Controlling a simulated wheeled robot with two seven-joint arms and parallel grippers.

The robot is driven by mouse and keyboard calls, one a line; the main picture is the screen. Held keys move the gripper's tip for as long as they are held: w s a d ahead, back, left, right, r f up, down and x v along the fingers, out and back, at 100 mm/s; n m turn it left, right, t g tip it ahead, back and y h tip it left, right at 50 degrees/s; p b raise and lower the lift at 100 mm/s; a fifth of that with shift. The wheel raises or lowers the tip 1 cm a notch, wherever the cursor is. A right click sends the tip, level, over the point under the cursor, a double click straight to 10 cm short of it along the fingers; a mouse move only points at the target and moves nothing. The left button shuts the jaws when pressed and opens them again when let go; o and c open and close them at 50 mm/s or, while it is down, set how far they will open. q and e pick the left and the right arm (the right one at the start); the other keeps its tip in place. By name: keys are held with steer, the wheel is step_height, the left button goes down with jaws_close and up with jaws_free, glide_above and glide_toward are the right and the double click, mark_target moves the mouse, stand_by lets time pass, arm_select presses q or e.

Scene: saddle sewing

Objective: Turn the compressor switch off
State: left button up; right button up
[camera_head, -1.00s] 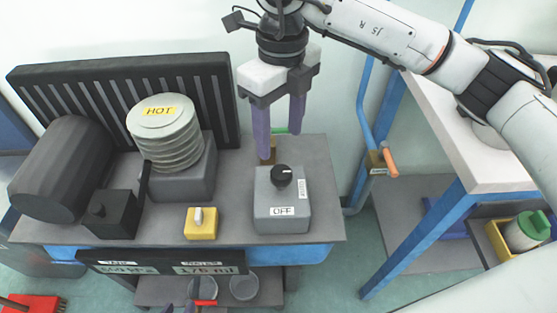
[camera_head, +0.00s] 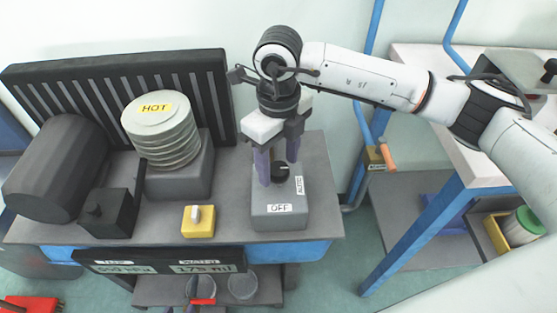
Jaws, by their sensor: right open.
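The compressor switch is a black round knob (camera_head: 280,173) on top of a grey box (camera_head: 279,210). The box has an "OFF" label on its front and a second label to the right of the knob. My right gripper (camera_head: 277,178) points down over the box, open, with its purple fingers on either side of the knob. The left finger partly covers the box top. I cannot tell whether the fingers touch the knob. My left gripper is not clearly seen.
Left of the box stand a yellow box with a small lever (camera_head: 198,221), a ribbed cylinder labelled "HOT" (camera_head: 162,135) and a dark tank (camera_head: 57,168). A display panel (camera_head: 160,265) hangs on the bench front. An orange-handled valve (camera_head: 388,156) is at the right.

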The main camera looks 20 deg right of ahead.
steer(key=c, duration=1)
steer(key=shift+c, duration=0.2)
